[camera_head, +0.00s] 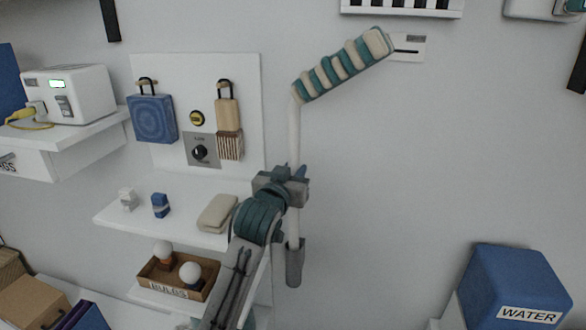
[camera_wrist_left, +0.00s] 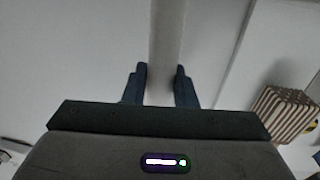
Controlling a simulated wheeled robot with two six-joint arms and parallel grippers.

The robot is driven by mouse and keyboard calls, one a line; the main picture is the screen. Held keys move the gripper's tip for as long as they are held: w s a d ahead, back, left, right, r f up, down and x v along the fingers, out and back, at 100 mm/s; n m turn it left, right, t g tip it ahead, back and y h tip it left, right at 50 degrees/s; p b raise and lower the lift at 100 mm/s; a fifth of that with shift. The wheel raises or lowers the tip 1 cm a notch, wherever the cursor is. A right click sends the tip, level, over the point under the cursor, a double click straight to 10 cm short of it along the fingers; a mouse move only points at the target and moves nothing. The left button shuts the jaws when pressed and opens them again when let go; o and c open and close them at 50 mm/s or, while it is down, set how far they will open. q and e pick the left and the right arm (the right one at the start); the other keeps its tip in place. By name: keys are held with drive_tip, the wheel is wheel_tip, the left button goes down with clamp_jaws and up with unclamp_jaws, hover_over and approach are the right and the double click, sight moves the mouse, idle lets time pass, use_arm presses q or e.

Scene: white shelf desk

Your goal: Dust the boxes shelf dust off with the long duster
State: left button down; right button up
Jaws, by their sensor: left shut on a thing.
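The long duster (camera_head: 342,66) has a teal and cream striped head, a pale pole and a dark grey grip. It stands nearly upright in the head view, its head at the top, bent to the upper right. My left gripper (camera_head: 296,178) is shut on the pole, above the dark grip. In the left wrist view, the pole (camera_wrist_left: 166,45) runs up between my left fingers (camera_wrist_left: 160,85). No boxes shelf can be clearly identified, and no dust is visible. My right gripper is not in view.
A pegboard (camera_head: 165,75) with a blue pad (camera_head: 152,118) and a brush (camera_head: 230,143) is left of the duster. A white shelf (camera_head: 180,220) below it holds small items. A bulbs tray (camera_head: 178,293) is lower. A blue WATER box (camera_head: 510,280) stands lower right. The wall between is clear.

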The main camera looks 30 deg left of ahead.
use_arm(q)
wheel_tip(320, 180, down, 8)
drive_tip(key=b, duration=0.4)
drive_tip(key=shift+f, duration=0.25)
idle(0.4)
drive_tip(key=c, duration=1.1)
unclamp_jaws()
drive_tip(key=shift+b, duration=0.3)
drive_tip(key=s+d+b, duration=0.1)
drive_tip(key=s+b, duration=0.2)
drive_tip(key=s, duration=0.7)
drive_tip(key=shift+s+d, duration=0.35)
